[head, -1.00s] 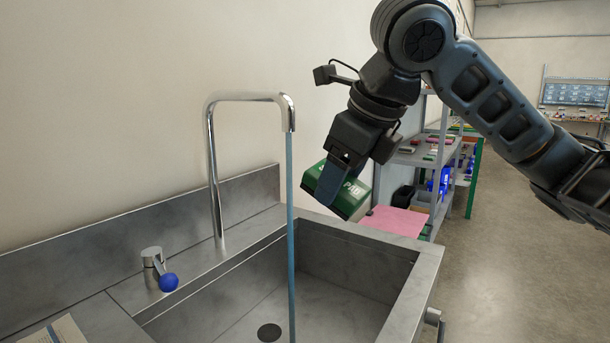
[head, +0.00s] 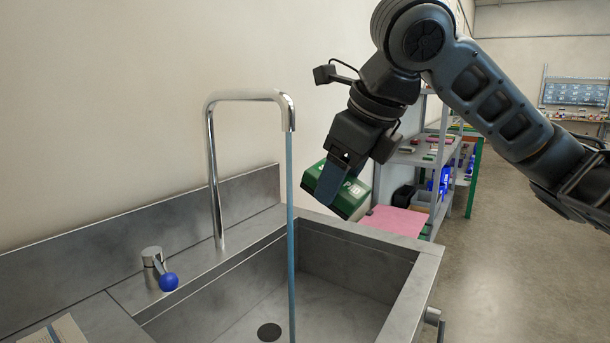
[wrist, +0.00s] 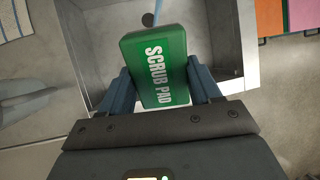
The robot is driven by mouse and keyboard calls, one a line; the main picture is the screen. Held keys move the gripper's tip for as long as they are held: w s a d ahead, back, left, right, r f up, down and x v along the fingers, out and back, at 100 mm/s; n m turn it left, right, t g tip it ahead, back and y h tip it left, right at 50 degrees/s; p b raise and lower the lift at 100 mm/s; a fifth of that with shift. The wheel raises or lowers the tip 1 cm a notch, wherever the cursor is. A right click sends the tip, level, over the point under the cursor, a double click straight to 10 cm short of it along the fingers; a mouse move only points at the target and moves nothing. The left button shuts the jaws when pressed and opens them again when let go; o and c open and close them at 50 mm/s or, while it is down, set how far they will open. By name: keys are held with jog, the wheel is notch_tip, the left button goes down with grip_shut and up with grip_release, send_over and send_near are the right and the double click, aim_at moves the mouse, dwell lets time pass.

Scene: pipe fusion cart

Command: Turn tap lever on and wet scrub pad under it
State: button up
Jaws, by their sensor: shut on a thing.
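The green scrub pad (head: 354,196) is held by my gripper (head: 333,183), tilted, above the right back part of the sink basin. In the wrist view the scrub pad (wrist: 158,62) sits between both fingers of my gripper (wrist: 158,88), its label facing the camera. The tap (head: 214,150) has a tall bent spout. A thin blue stream of water (head: 290,230) falls from the spout into the basin. The pad is to the right of the stream and apart from it in the head view. The tap lever (head: 158,270) has a blue knob and stands left of the spout base.
The steel sink basin (head: 345,262) has a dark drain (head: 269,332). A raised back edge runs along the wall. A shelf (head: 420,158) with a pink sheet (head: 395,220) stands behind to the right. Open floor lies further right.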

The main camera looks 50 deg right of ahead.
aim_at(347, 188)
jog(key=shift+s+a+r+p, duration=0.25)
jog(key=shift+s+r+p, duration=0.5)
jog(key=shift+s, duration=0.05)
jog(key=shift+s+a+r+p, duration=0.25)
jog(key=shift+s+r+p, duration=0.45)
jog(key=shift+s+p, duration=0.05)
jog(key=shift+s+a+b, duration=0.1)
jog(key=shift+s+b, duration=0.1)
jog(key=shift+b, duration=0.25)
jog(key=shift+s+a+r+b, duration=0.2)
jog(key=shift+s+r+b, duration=0.15)
jog(key=shift+s+r, duration=0.25)
jog(key=shift+s+f, duration=0.1)
jog(key=shift+s, duration=0.05)
